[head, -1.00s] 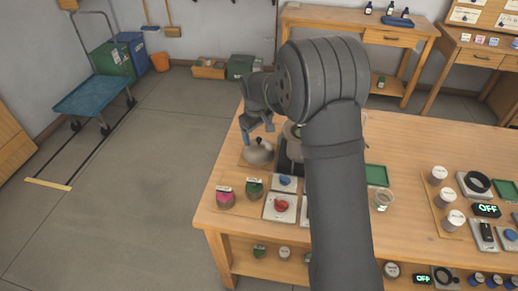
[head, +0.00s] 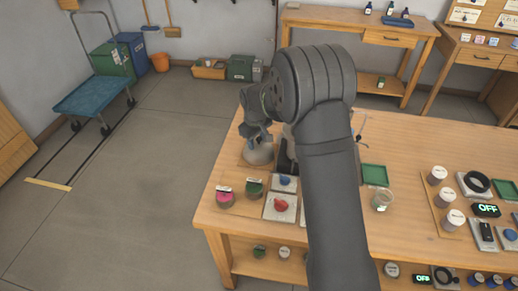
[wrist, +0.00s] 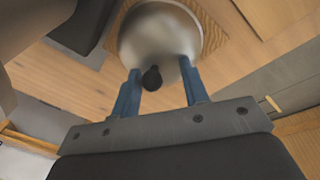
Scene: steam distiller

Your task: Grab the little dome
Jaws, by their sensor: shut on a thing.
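The little dome is a shiny silver metal lid with a small black knob. It sits on a wooden board at the left end of the workbench, partly hidden under my gripper in the head view (head: 258,155). In the wrist view the dome (wrist: 155,30) fills the top middle. My gripper (wrist: 159,66) has its two blue fingers against the dome, one on either side of the black knob (wrist: 152,78). It is shut on the dome. I cannot tell whether the dome is lifted off the board.
A dark apparatus stands just right of the dome, partly hidden by my arm. Pink (head: 225,196) and green (head: 252,188) jars and a panel with a red knob (head: 281,204) stand in front. A glass beaker (head: 382,200) and a green tray (head: 374,175) are further right.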

